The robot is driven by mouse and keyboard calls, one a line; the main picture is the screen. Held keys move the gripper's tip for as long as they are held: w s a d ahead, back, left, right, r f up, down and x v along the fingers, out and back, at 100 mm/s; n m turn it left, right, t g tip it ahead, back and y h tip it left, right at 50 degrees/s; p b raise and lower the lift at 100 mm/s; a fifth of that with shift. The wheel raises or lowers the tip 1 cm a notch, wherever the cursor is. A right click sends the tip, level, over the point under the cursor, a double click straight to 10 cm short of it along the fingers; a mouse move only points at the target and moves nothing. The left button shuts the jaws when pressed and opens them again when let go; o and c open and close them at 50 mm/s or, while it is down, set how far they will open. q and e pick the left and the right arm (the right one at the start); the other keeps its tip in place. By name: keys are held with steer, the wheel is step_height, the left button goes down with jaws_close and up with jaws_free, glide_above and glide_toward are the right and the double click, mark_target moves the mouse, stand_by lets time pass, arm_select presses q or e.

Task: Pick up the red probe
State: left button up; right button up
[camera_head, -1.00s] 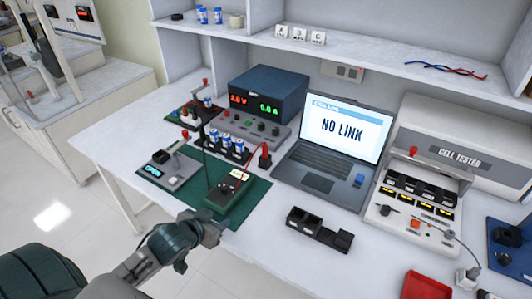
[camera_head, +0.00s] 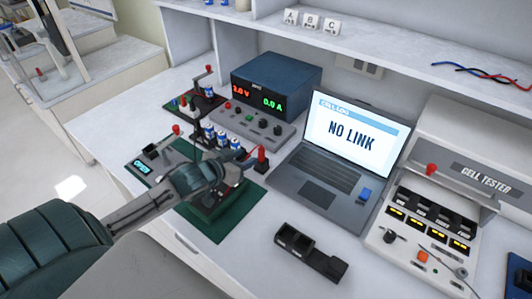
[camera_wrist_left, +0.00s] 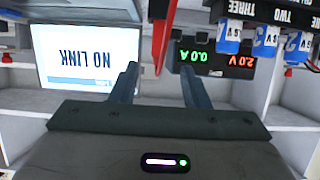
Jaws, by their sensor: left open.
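The red probe (camera_head: 262,159) stands upright at the right side of the green mat, in front of the power supply. My left gripper (camera_head: 243,160) reaches over the mat from the left, its fingertips close to the probe's left side. In the left wrist view, which looks upside down, the left gripper (camera_wrist_left: 160,82) is open with empty space between its fingers. A red upright piece (camera_wrist_left: 163,32), apparently the probe, shows beyond the fingertips, between them in the picture. I cannot tell whether it touches them. My right gripper is not in view.
Blue-and-white cells (camera_head: 222,138) stand in a black rack beside my left gripper. The laptop (camera_head: 318,178) is just right of the probe, the power supply (camera_head: 275,88) behind. A black holder (camera_head: 312,252) lies in front. The green mat (camera_head: 215,228) is partly under my arm.

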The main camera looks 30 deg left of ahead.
mark_target(259, 150)
arm_select(q)
steer(key=x, duration=0.2)
steer(key=shift+w+d+f, duration=0.1)
steer(key=shift+w+d, duration=0.05)
steer(key=shift+w, duration=0.25)
steer(key=shift+w+f, duration=0.2)
steer(key=shift+w, duration=0.35)
steer(key=x, duration=0.4)
steer(key=shift+w+d+r+p, duration=0.15)
steer(key=shift+r+p, duration=0.05)
steer(key=shift+p, duration=0.1)
steer(key=shift+w+f, duration=0.2)
steer(key=shift+w, duration=0.1)
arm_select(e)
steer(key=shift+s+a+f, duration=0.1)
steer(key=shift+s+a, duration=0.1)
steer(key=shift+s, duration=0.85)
arm_select(q)
jaws_close()
